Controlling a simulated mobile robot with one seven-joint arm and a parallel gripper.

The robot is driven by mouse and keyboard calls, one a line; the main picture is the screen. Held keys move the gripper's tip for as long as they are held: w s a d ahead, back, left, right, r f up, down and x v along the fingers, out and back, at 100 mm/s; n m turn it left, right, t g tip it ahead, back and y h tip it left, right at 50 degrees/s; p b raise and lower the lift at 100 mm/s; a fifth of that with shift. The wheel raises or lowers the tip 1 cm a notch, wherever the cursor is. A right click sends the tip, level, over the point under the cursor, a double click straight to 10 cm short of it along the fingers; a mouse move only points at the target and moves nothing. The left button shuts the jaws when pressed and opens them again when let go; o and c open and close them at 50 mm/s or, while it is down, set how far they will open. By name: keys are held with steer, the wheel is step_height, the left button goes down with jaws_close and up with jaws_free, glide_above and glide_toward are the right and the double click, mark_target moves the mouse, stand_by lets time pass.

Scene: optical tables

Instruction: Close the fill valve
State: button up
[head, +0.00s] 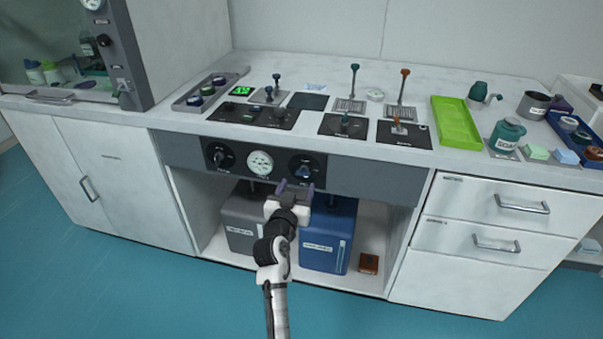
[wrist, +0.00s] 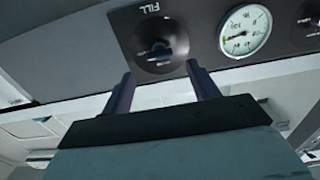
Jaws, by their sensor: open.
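The fill valve is a dark round knob (wrist: 160,45) under the word FILL in the wrist view, left of a white gauge. My gripper (head: 295,187) is open and empty, low in front of the panel. In the wrist view its two fingers (wrist: 160,72) point up toward the knob, their tips just below it and apart from it.
The gauge (head: 260,163) sits between the fill knob and a second knob (head: 303,167). A grey container (head: 245,222) and a blue container (head: 328,236) stand in the open bay below. The worktop above holds levers and a green tray (head: 456,122). The floor at left is clear.

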mark_target(302, 175)
steer(key=x, duration=0.5)
steer(key=shift+w+d+p, duration=0.2)
steer(key=shift+w+p, duration=0.15)
steer(key=shift+p, duration=0.05)
steer(key=shift+c, duration=0.3)
steer(key=c, duration=0.9)
